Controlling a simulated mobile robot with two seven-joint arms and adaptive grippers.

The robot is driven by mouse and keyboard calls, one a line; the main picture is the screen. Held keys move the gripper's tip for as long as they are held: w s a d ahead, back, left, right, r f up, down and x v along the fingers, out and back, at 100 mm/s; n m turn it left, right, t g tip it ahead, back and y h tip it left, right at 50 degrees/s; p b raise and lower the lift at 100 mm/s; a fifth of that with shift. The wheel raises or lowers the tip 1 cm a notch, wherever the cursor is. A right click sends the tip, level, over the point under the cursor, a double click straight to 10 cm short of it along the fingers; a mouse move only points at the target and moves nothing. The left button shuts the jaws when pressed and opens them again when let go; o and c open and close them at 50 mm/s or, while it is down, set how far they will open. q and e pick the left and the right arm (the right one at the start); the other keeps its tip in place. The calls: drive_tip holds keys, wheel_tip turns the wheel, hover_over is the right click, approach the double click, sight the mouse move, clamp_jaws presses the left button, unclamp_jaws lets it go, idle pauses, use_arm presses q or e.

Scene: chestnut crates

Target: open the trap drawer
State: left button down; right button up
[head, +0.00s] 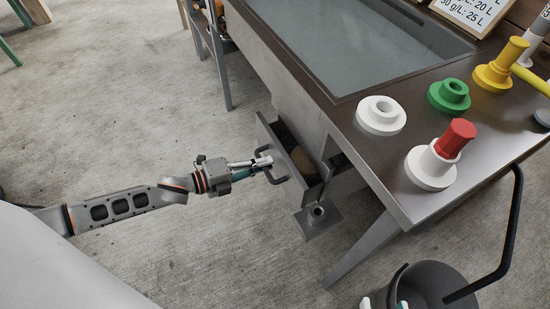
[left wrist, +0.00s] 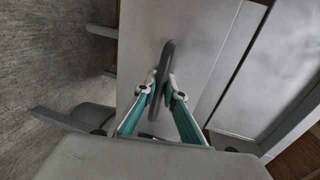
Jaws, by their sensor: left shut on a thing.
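The trap drawer (head: 307,193) is a grey metal box low on the end of the tank bench. It stands partly out, and something brown shows inside it. Its bar handle (head: 279,179) is on the front panel and shows as a dark bar in the left wrist view (left wrist: 166,62). My left gripper (head: 266,162) is shut on this handle, its two teal fingers on either side of the bar (left wrist: 160,88). My right gripper (head: 385,304) shows only its fingertips at the bottom edge, apart, by a grey bucket.
The steel bench (head: 385,168) holds a white ring plug, a green plug (head: 449,96), a yellow plug (head: 500,68) and a red-topped white plug (head: 443,158). The grey bucket (head: 440,280) has a tall black handle. Bench legs stand near the drawer.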

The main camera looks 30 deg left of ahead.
use_arm(q)
drive_tip(key=f+p+v, duration=0.1)
drive_tip(key=f+v, duration=0.1)
drive_tip(key=v, duration=0.7)
drive_tip(key=f+p+v, duration=0.1)
drive_tip(key=f+v, duration=0.1)
drive_tip(key=v, duration=0.7)
drive_tip(key=shift+s+a, duration=0.35)
drive_tip(key=shift+s, duration=0.15)
use_arm(e)
drive_tip(key=shift+s+d+f+n+g, duration=0.15)
drive_tip(key=shift+s+d+f+n, duration=0.1)
drive_tip(key=shift+s+d+f, duration=0.3)
drive_tip(key=shift+s+d+f+n+g, duration=0.15)
drive_tip(key=shift+s+d+f+n, duration=0.15)
drive_tip(key=shift+f, duration=0.3)
use_arm(q)
drive_tip(key=c, duration=2.1)
unclamp_jaws()
use_arm(e)
drive_tip(key=shift+w+a+r, duration=0.1)
drive_tip(key=shift+w+r, duration=0.15)
drive_tip(key=shift+r, duration=0.1)
